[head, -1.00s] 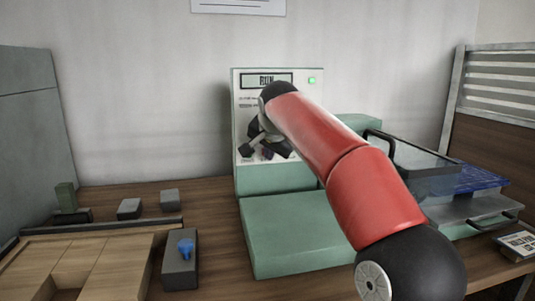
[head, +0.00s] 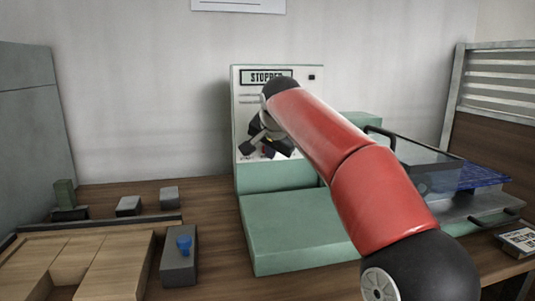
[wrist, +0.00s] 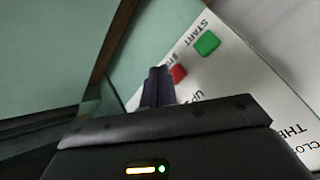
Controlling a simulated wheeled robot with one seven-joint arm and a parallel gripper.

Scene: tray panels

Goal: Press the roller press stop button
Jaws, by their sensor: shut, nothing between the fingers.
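The roller press panel (head: 308,105) is a white upright face on a green housing. Its display (head: 262,76) reads "STOPPED", with the last letters hard to read, and the small indicator (head: 312,77) at top right is dark. In the wrist view, the red stop button (wrist: 178,73) sits beside a green button (wrist: 207,42) labelled START. My gripper (wrist: 160,78) is shut and empty, its fingertips right beside the red button; I cannot tell whether they touch it. In the head view my gripper (head: 254,148) is at the lower panel, partly hiding it.
A green base block (head: 290,235) lies in front of the panel. A clear-covered unit (head: 425,170) with blue sheet stands at right. At left are a wooden tray (head: 80,255), small grey blocks and a grey block with a blue knob (head: 184,244).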

